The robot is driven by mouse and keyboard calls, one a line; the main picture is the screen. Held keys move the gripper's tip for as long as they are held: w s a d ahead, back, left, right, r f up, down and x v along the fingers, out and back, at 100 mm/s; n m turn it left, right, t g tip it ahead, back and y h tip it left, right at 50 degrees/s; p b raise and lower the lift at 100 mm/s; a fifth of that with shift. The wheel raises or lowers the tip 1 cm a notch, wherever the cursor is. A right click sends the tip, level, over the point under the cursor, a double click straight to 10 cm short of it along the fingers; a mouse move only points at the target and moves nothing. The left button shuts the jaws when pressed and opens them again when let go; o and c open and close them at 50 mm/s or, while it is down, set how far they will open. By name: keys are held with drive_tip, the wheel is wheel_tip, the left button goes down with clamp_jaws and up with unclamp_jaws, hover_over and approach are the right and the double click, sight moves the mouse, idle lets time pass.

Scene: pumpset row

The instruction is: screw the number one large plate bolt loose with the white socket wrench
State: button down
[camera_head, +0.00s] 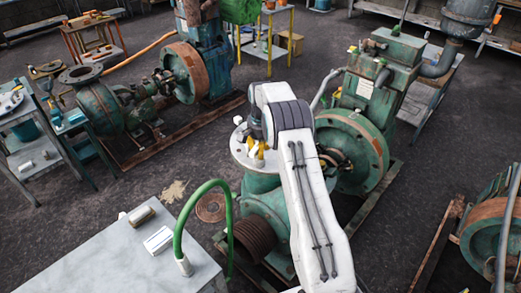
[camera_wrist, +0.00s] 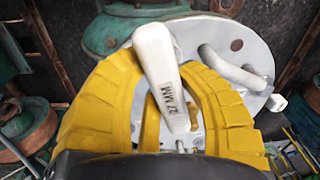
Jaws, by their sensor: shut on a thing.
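My gripper (camera_head: 258,149) has yellow fingers and is at the round pale plate (camera_head: 240,158) on top of the green pump. In the wrist view, my gripper (camera_wrist: 170,95) is shut on the white socket wrench (camera_wrist: 156,55), which bears the mark "27 MM". The plate (camera_wrist: 212,35) lies behind the wrench and has a grey bent handle. A small white bolt-like piece (camera_wrist: 275,102) shows at the plate's edge; another pale one (camera_head: 238,119) shows in the head view. No bolt number is readable.
Pumps with large flywheels (camera_head: 350,150) stand on both sides. Dark floor is open between the machines.

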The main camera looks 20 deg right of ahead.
drive_tip(key=shift+s+f, duration=0.15)
drive_tip(key=shift+s, duration=0.05)
idle(0.4)
drive_tip(key=shift+w+r+p, duration=0.2)
drive_tip(key=shift+r+p, duration=1.6)
drive_tip(key=shift+r, duration=0.75)
drive_tip(key=c, duration=1.5)
unclamp_jaws()
clamp_jaws()
